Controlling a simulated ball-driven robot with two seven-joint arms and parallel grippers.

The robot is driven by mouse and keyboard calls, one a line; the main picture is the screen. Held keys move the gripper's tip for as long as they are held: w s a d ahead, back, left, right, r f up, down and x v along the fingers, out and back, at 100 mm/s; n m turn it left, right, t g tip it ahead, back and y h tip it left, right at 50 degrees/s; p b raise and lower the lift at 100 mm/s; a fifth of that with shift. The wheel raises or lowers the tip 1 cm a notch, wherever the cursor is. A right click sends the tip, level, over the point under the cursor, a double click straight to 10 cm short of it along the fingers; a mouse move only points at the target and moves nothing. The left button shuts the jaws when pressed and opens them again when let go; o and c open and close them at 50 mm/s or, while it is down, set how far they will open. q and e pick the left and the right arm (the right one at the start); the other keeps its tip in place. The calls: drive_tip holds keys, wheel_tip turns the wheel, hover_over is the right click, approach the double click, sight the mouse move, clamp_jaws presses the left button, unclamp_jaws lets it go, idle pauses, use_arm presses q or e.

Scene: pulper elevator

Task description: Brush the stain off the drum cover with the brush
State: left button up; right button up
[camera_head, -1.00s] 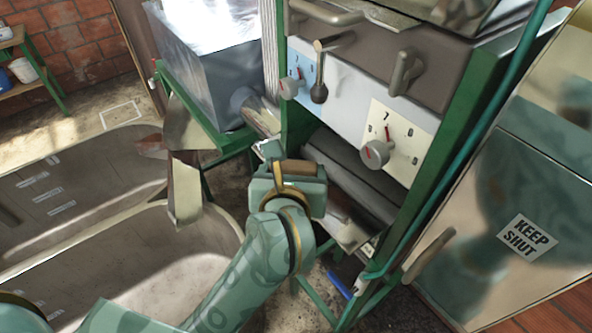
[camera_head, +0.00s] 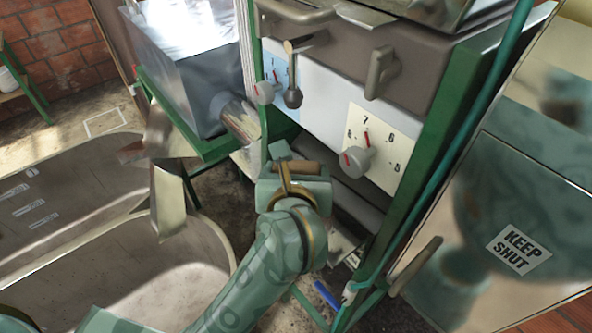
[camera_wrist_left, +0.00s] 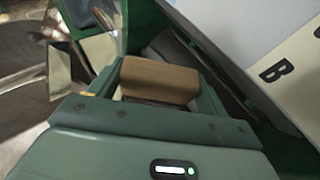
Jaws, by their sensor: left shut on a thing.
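My left gripper (camera_head: 292,170) is shut on the wooden brush (camera_head: 305,167), in front of the machine's lower opening. In the left wrist view the brush shows as a plain brown block (camera_wrist_left: 158,80) between the fingers (camera_wrist_left: 205,100); its bristles are hidden. A dark grey curved surface, apparently the drum cover (camera_head: 352,203), lies under the control panel, partly hidden by my gripper and arm. A dark curved part also shows beyond the brush in the left wrist view (camera_wrist_left: 180,52). I cannot tell whether the brush touches it. No stain can be made out. My right gripper is not in view.
The control panel (camera_head: 320,95) with knobs and a lever overhangs the opening. Green frame legs (camera_head: 425,165) and a hose stand right, beside a cabinet marked KEEP SHUT (camera_head: 518,249). Metal chutes (camera_head: 168,200) and large basins (camera_head: 195,260) lie left.

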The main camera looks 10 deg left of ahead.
use_arm(q)
drive_tip(key=shift+w+f, duration=0.1)
drive_tip(key=shift+f+b, duration=0.6)
drive_tip(key=shift+r, duration=0.1)
